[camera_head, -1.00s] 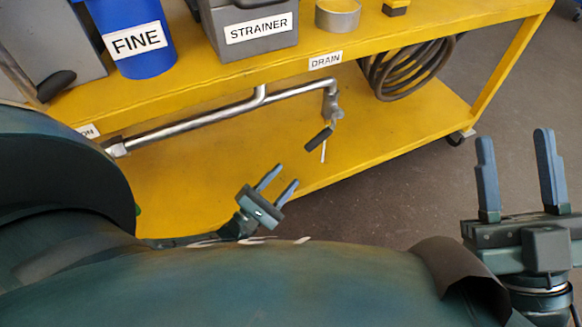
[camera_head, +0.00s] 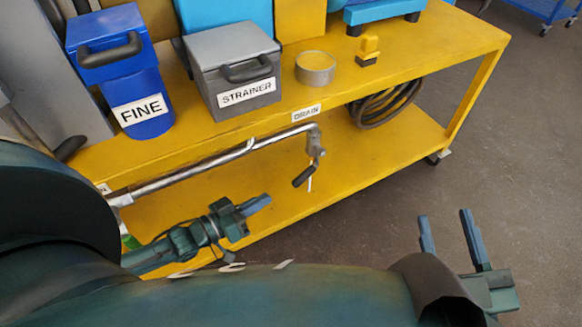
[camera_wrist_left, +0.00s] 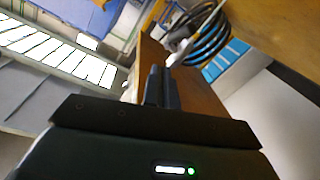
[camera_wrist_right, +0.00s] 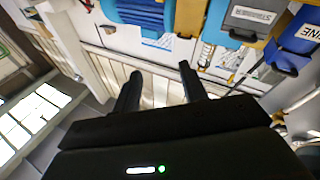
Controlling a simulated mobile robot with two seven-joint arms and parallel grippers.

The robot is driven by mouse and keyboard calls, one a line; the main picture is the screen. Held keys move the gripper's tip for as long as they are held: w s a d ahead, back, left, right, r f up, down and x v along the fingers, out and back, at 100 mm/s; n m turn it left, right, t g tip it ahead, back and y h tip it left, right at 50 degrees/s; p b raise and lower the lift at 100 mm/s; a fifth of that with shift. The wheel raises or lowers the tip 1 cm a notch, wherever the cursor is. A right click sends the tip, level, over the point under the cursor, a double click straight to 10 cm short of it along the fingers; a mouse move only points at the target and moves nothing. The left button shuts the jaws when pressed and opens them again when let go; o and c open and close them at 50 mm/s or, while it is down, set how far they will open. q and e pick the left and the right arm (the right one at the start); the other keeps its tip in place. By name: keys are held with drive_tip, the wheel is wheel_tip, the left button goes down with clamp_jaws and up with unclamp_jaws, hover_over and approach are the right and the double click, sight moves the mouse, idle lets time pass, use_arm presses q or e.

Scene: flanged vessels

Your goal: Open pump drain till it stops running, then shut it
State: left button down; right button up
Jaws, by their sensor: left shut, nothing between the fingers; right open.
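The drain pipe (camera_head: 190,178) runs under the yellow cart's top edge, below the DRAIN label (camera_head: 307,113). It ends in a down-turned drain valve (camera_head: 316,145) with a dark lever handle (camera_head: 304,176) slanting down to the left. A thin white streak (camera_head: 309,184) hangs below the outlet; I cannot tell whether it is liquid. My left gripper (camera_head: 258,204) is shut and empty, below and left of the handle, apart from it. Its closed fingers show in the left wrist view (camera_wrist_left: 161,86). My right gripper (camera_head: 450,238) is open and empty, off the cart's front at the right.
The yellow cart (camera_head: 420,70) carries a grey STRAINER box (camera_head: 232,72), a blue FINE container (camera_head: 120,85), a round tin (camera_head: 315,67) and a small yellow block (camera_head: 367,48). A coiled hose (camera_head: 385,103) hangs right of the valve.

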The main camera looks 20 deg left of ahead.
use_arm(q)
wheel_tip(320, 180, up, 2)
drive_tip(key=a+m+p, duration=0.1)
drive_tip(key=a+m, duration=0.1)
drive_tip(key=m, duration=0.3)
drive_tip(key=m+g+y+b, duration=0.1)
drive_tip(key=b, duration=0.4)
approach(304, 174)
drive_tip(key=r+x, duration=0.1)
drive_tip(key=x, duration=0.4)
drive_tip(key=shift+w+d+f+b, duration=0.15)
drive_tip(key=shift+w+f+b, duration=0.2)
drive_tip(key=shift+f, duration=0.1)
use_arm(e)
drive_tip(key=shift+s+a+f+m, duration=0.35)
drive_tip(key=shift+a+f+m, duration=0.15)
drive_tip(key=shift+m, duration=0.3)
use_arm(q)
drive_tip(key=shift+f, duration=0.1)
use_arm(e)
drive_tip(key=shift+f, duration=0.1)
